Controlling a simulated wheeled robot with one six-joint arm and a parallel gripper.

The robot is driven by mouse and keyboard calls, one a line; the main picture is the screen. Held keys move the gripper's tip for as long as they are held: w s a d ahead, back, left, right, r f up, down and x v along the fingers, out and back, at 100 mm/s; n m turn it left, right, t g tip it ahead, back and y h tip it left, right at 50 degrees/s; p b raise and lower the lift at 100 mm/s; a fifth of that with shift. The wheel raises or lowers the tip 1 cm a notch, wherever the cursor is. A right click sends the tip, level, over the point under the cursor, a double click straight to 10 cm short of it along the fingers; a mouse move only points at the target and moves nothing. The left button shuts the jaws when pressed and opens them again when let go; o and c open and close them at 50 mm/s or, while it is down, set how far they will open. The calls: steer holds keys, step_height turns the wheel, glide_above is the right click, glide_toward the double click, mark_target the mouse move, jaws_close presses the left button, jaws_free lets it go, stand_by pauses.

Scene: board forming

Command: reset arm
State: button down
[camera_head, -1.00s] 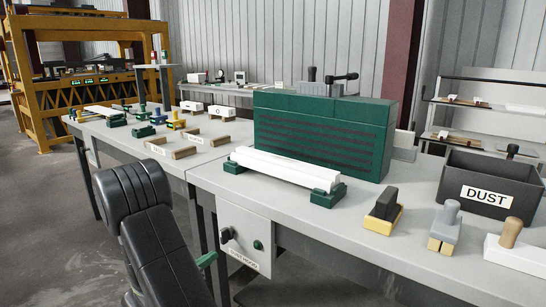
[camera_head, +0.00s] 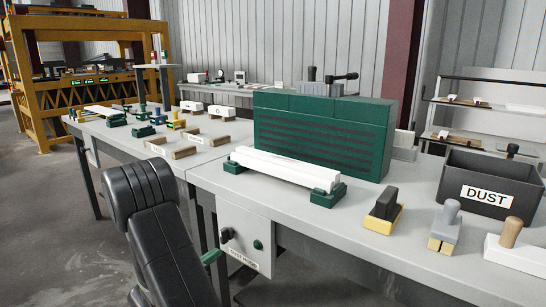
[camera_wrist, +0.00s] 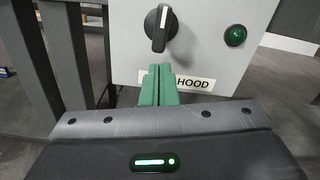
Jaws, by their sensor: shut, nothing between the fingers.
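My gripper (camera_wrist: 158,88) shows in the wrist view with its two green fingers pressed together and nothing between them. It also shows in the head view (camera_head: 212,257), where my black arm hides most of it. The fingers point at the grey control box (camera_wrist: 205,62) under the bench. The fingertips overlap its "HOOD" label (camera_wrist: 197,84) in the picture, just below the black rotary knob (camera_wrist: 160,27). I cannot tell whether they touch the box. A green button (camera_wrist: 235,36) sits right of the knob.
On the bench above the box stand a green slatted hood (camera_head: 320,135), a white bar (camera_head: 285,166) on green supports, hand tools such as a yellow-based block (camera_head: 383,222), and a dark "DUST" bin (camera_head: 480,180). The floor at the left (camera_head: 50,220) is clear.

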steer(key=shift+x, duration=1.3)
steer(key=s+a+r+p, duration=0.1)
steer(key=s+a+r, duration=0.1)
steer(key=s, duration=0.7)
steer(key=shift+a+r, duration=0.2)
steer(key=shift+a, duration=0.35)
stand_by(0.3)
